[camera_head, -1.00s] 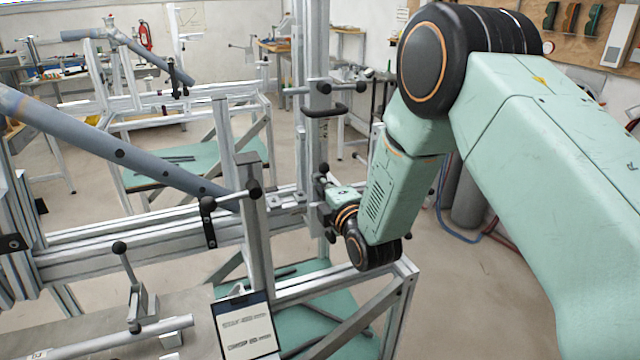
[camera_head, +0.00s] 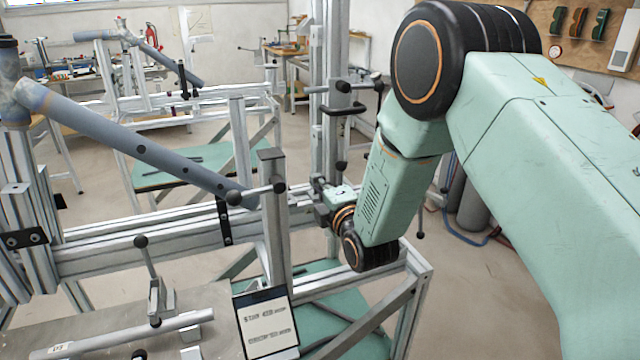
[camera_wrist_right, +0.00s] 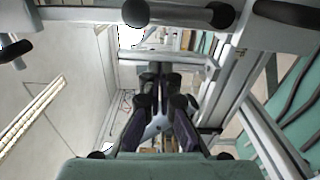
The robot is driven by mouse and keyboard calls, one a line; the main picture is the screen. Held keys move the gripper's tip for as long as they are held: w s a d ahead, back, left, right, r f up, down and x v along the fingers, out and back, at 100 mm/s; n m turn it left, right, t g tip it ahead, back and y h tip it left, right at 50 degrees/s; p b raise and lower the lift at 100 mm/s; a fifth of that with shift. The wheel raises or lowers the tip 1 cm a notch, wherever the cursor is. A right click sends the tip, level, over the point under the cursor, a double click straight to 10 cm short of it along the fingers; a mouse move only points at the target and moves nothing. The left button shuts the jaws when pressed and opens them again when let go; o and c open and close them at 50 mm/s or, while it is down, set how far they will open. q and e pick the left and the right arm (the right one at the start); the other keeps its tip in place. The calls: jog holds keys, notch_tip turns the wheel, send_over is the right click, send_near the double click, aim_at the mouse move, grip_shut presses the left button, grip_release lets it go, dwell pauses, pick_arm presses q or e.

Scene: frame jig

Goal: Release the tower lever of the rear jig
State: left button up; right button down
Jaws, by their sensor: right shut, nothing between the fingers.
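A frame jig holds a blue-grey tube (camera_head: 140,150) in front of me. Its aluminium tower (camera_head: 325,140) rises at the right end. A lever bar with black knobs (camera_head: 340,87) and a black handle (camera_head: 345,109) sit on the tower. I cannot tell which of these is the tower lever. My right gripper (camera_head: 322,205) is low beside the tower, partly hidden by its own wrist. In the right wrist view the gripper (camera_wrist_right: 160,82) is shut and empty; a black ball knob (camera_wrist_right: 135,12) and a dark handle (camera_wrist_right: 220,15) lie above it. My left gripper is out of view.
A short post (camera_head: 272,215) with a clamp lever and a printed card (camera_head: 267,322) stand nearer. A second jig (camera_head: 150,100) stands farther back on the left. Gas cylinders (camera_head: 470,195) stand behind my right arm. Open floor (camera_head: 490,285) lies at right.

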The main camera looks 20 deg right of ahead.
jog(key=s, duration=0.8)
jog(key=shift+s+d+b, duration=0.4)
jog(key=shift+d, duration=0.05)
jog(key=s+f+m+g+b, duration=0.1)
jog(key=s+f+m+g, duration=0.5)
jog(key=f, duration=0.5)
jog(key=s+f+m+g+b, duration=0.25)
jog(key=s+f+m, duration=0.35)
jog(key=f+m, duration=0.3)
jog(key=s+f+m+g+b, duration=0.2)
jog(key=s+f+g+b, duration=0.1)
jog(key=s+f, duration=0.7)
jog(key=s+f+m+g+h+b, duration=0.1)
jog(key=s+f+g+b, duration=0.3)
jog(key=s+f, duration=0.7)
jog(key=s+m+g, duration=0.1)
jog(key=s+g, duration=0.1)
jog(key=s, duration=0.4)
jog(key=shift+a+m, duration=0.15)
jog(key=shift+m, duration=0.15)
